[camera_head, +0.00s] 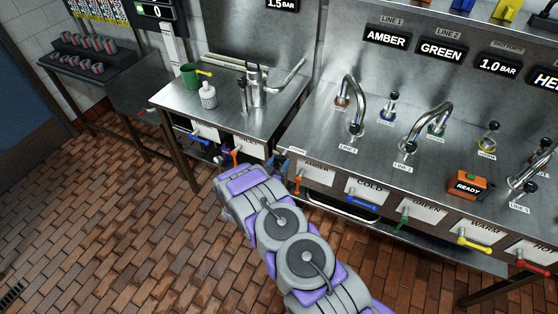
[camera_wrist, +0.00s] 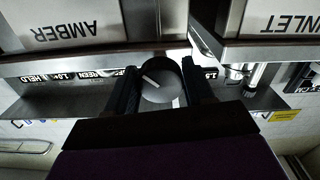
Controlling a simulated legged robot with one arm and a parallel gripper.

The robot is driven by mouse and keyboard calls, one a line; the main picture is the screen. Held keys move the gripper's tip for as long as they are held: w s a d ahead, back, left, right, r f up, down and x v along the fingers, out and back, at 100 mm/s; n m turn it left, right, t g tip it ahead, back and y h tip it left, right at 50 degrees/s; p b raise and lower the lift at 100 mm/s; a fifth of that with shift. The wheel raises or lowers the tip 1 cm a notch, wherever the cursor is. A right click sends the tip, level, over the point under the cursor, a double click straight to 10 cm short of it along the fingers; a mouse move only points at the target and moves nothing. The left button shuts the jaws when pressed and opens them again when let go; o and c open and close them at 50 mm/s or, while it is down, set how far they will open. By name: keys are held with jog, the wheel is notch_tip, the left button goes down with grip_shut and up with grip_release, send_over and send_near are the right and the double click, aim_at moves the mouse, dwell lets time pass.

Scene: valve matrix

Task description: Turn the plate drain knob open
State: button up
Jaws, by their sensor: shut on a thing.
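A round dark grey knob with a pale pointer line (camera_wrist: 160,82) shows in the middle of the wrist view; I take it for the plate drain knob. The pointer line sits slantwise on its face. My gripper (camera_wrist: 160,92) has one black finger on each side of the knob and is shut on it. The lower part of the knob is hidden by the gripper body. In the head view my purple and grey arm reaches to the counter front near the gap between the two counters. The knob is not clear there.
Upside-down AMBER (camera_wrist: 72,30) and INLET (camera_wrist: 290,24) labels flank the gripper in the wrist view. In the head view, an orange lever (camera_head: 298,182), a blue lever (camera_head: 360,201) and a green lever (camera_head: 402,220) line the right counter's front. The brick floor at left is clear.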

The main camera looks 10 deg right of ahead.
jog(key=n+p, duration=0.1)
jog(key=n, duration=0.3)
jog(key=shift+n, duration=0.3)
jog(key=n, duration=0.4)
jog(key=shift+s+f+n, duration=0.1)
jog(key=shift+n, duration=0.2)
jog(key=o, duration=0.8)
jog(key=shift+o, duration=0.9)
jog(key=shift+a, duration=0.1)
jog(key=p+v, duration=0.1)
jog(key=v, duration=1.6)
jog(key=shift+a+p, duration=0.15)
jog(key=shift+p, duration=0.2)
